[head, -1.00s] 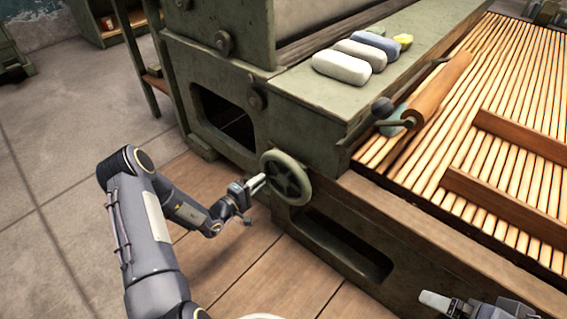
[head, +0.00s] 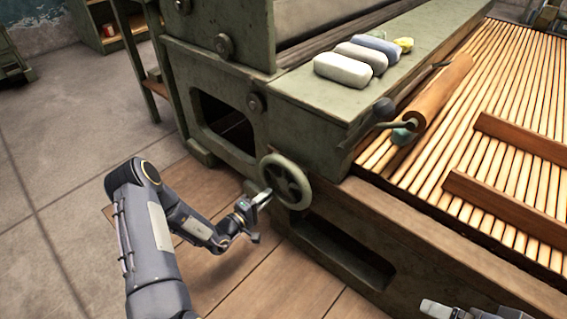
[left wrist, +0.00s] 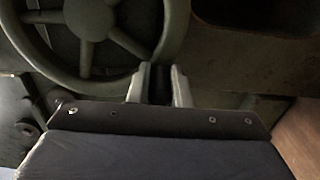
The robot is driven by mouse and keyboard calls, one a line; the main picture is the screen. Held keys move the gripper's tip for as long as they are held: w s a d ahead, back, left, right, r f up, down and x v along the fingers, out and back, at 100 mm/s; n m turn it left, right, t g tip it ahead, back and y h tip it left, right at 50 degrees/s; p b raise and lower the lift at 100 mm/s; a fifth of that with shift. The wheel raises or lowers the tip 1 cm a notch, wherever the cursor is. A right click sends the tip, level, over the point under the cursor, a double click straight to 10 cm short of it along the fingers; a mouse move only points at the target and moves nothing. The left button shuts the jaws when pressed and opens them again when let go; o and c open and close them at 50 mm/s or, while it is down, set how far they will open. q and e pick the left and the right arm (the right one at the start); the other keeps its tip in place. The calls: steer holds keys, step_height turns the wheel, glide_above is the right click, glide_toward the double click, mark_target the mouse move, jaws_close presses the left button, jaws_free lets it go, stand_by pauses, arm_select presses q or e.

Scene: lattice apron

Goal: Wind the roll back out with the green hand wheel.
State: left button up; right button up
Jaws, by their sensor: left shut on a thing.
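The green hand wheel (head: 286,181) is on the front of the green machine frame, with its rim and spokes in plain view. My left gripper (head: 265,194) is at the lower left of its rim in the head view. In the left wrist view the wheel (left wrist: 92,20) fills the upper left, and the fingers of my left gripper (left wrist: 159,82) are shut on its rim. A large pale roll (head: 325,18) shows partly at the top of the machine. My right gripper (head: 440,308) is partly in view at the bottom right, apart from the wheel; its jaw opening is unclear.
Several rounded blocks (head: 342,69) lie on the machine's green top ledge (head: 300,95). A brown roller (head: 440,92) with a dark-knobbed handle rests by the wooden slat bed (head: 400,165). Open floor (head: 70,150) lies to the left.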

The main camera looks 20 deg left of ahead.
mark_target(289, 206)
arm_select(q)
steer(key=shift+s+d+f, duration=0.2)
steer(key=shift+d+f, duration=0.05)
steer(key=shift+d, duration=0.3)
steer(key=shift+s+d+f, duration=0.2)
steer(key=shift+s+d, duration=0.05)
steer(key=shift+d, duration=0.25)
steer(key=shift+s+d+f, duration=0.2)
steer(key=shift+d+f, duration=0.05)
steer(key=shift+d, duration=0.3)
steer(key=d, duration=0.1)
steer(key=s+d+p, duration=0.1)
steer(key=shift+d+r, duration=0.15)
steer(key=shift+d, duration=0.2)
steer(key=shift+s+d+p, duration=0.25)
steer(key=shift+d+p, duration=0.05)
steer(key=shift+d, duration=0.1)
